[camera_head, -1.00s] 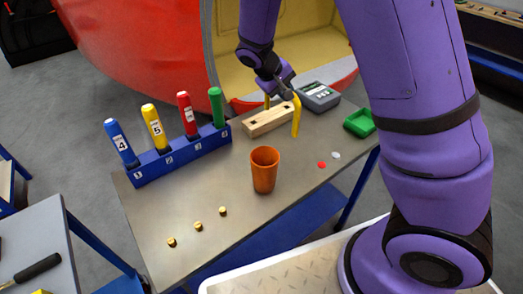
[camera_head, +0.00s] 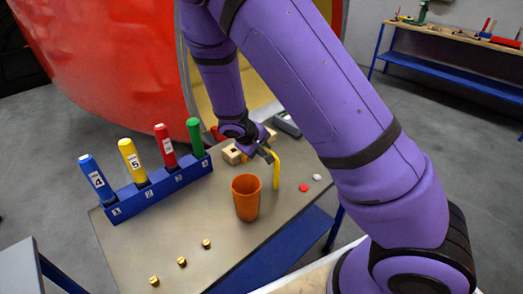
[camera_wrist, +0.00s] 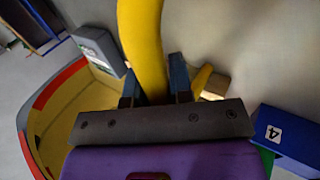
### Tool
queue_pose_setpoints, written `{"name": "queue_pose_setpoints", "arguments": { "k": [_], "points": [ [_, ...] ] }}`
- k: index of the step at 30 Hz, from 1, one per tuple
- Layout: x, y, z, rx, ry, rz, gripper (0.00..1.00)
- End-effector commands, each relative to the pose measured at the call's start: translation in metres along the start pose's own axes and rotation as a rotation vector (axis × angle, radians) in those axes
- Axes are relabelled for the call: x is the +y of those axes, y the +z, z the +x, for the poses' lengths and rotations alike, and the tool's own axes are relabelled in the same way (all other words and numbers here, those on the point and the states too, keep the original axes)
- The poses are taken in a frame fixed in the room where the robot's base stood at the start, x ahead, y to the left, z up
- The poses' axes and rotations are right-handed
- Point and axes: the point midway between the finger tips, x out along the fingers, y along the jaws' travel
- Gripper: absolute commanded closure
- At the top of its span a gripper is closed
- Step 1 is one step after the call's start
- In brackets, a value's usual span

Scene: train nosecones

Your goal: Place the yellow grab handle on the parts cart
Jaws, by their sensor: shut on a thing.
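My gripper (camera_head: 264,152) is shut on the yellow grab handle (camera_head: 276,170), just behind the orange cup in the head view. In the wrist view the handle (camera_wrist: 142,40) passes between my two fingers (camera_wrist: 155,85) as a thick curved yellow bar. A small yellow piece (camera_wrist: 202,78) shows by the wooden block; I cannot tell whether it belongs to the handle. Two grey-topped surfaces are in the head view: the worktable (camera_head: 215,225) below my gripper and one cut off at lower left (camera_head: 20,270). I cannot tell which is the parts cart.
An orange cup (camera_head: 246,200) stands close to the handle. A wooden block (camera_head: 231,155) and a blue rack (camera_head: 160,188) with numbered coloured handles lie left. A red disc (camera_head: 304,188), white disc (camera_head: 317,177) and brass pieces (camera_head: 182,261) lie on the table. A red shell (camera_head: 100,70) rises behind.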

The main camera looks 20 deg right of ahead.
Motion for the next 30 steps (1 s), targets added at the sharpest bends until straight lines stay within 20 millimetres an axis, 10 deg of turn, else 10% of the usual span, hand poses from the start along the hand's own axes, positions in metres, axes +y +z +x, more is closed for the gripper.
{"name": "queue_pose_setpoints", "arguments": {
  "k": [14, 15, 18, 30],
  "points": [
    [-0.0044, -0.0002, 0.0069, 0.0, 0.0, 0.001, 1.0],
    [-0.0046, -0.0002, 0.0071, 0.0, 0.0, 0.001, 0.75],
    [-0.0045, -0.0002, 0.0069, 0.001, 0.0, 0.001, 0.54],
    [-0.0029, -0.0005, 0.0008, 0.002, -0.001, 0.002, 0.54]
  ]
}}
